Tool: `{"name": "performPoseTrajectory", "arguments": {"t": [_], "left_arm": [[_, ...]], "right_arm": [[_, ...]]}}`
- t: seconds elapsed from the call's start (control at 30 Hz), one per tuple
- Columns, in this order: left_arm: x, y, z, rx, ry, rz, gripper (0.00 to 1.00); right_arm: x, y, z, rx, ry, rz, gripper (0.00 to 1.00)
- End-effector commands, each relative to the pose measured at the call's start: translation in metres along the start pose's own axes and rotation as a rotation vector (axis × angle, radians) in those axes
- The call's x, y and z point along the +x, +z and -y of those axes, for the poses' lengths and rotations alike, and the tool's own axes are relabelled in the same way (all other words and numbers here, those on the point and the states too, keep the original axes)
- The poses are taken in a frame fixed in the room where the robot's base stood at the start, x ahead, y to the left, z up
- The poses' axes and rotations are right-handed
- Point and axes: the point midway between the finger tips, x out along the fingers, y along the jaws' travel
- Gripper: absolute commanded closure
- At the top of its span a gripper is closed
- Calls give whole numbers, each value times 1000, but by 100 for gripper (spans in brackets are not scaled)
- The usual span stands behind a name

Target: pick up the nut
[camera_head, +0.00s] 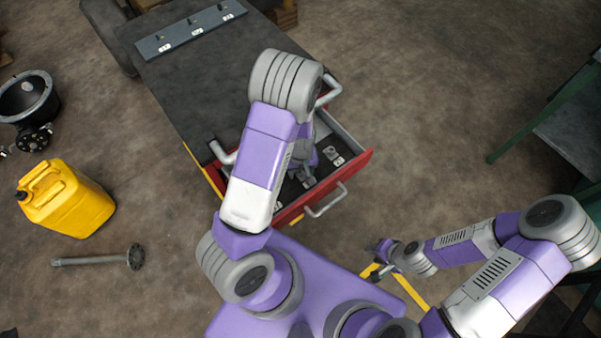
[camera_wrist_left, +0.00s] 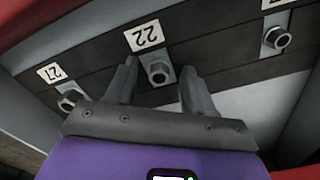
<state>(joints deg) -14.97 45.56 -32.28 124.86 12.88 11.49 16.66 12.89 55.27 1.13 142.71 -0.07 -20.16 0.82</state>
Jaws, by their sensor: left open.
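In the left wrist view, a grey nut (camera_wrist_left: 158,73) sits on a small light plate below the label 22, in a dark strip inside the drawer. My left gripper (camera_wrist_left: 159,75) is open, its two fingers pointing toward this nut, one on each side in the picture. I cannot tell whether they touch it. Another nut (camera_wrist_left: 70,99) sits by the label 27 at left, and one more nut (camera_wrist_left: 278,38) is at upper right. In the head view, my left gripper (camera_head: 309,172) is over the open drawer (camera_head: 350,165), partly hidden by my arm. My right gripper (camera_head: 378,269) is small there; its jaws are unclear.
The drawer with its red front belongs to a dark-topped cabinet (camera_head: 200,85), which carries a grey numbered rail (camera_head: 190,32). A yellow canister (camera_head: 70,200) and a metal shaft (camera_head: 95,260) are on the floor at left. A green-framed table (camera_head: 545,120) stands at right.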

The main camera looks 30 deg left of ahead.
Motion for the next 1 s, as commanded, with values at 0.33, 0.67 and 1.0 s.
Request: {"name": "performPoseTrajectory", "arguments": {"t": [0.33, 0.67, 1.0], "left_arm": [[1, 1, 0, 0, -2, 2, 94], [0, 1, 0, 0, -1, 2, 97], [-23, 0, 0, 1, -1, 2, 97]], "right_arm": [[0, 0, 0, 0, 0, 0, 65], [-1, 0, 0, 0, 0, 0, 65], [-21, 1, 8, 0, 0, 0, 65]]}}
